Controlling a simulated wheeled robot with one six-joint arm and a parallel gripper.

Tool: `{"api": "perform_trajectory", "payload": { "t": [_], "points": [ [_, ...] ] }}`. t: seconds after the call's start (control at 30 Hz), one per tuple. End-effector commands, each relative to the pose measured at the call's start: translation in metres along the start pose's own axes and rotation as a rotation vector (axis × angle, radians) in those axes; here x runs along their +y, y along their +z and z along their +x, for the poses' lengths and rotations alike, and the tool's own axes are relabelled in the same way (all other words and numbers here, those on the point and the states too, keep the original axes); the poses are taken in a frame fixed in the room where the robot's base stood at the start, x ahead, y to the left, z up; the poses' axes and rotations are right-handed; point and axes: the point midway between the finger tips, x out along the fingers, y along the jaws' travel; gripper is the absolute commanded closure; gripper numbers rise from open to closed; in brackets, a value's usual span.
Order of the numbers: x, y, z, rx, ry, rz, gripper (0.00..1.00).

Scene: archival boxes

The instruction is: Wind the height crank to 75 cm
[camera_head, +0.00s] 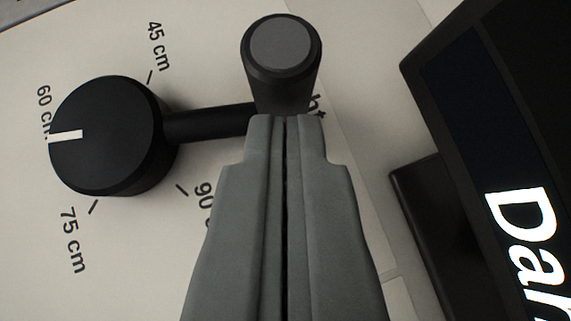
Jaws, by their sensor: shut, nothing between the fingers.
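The height crank has a round black hub (112,140) at the left, with a white pointer mark (66,136) that points left, by the 60 cm label (43,100). A dark arm (208,123) runs right from the hub to an upright cylindrical handle (282,55) with a grey top. The 75 cm label (73,240) is below the hub, with its tick at the upper right of the label. My gripper (287,120) is shut and empty. Its tips overlap the lower end of the handle in the picture; I cannot tell whether they touch.
The 45 cm label (158,46) is above the hub, and the 90 cm label (203,196) is partly hidden by my gripper. A black screen (480,110) with white lettering stands at the right.

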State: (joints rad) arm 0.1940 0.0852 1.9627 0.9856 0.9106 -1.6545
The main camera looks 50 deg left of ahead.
Motion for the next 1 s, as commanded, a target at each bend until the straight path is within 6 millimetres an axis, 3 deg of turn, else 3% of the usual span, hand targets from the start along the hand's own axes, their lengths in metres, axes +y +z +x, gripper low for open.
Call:
{"api": "perform_trajectory", "payload": {
  "t": [0.57, 1.0],
  "points": [
    [0.005, -0.022, 0.025, 0.001, -0.262, -0.234, 1.0],
    [-0.002, -0.042, 0.047, 0.001, -0.258, -0.232, 1.0]
  ]
}}
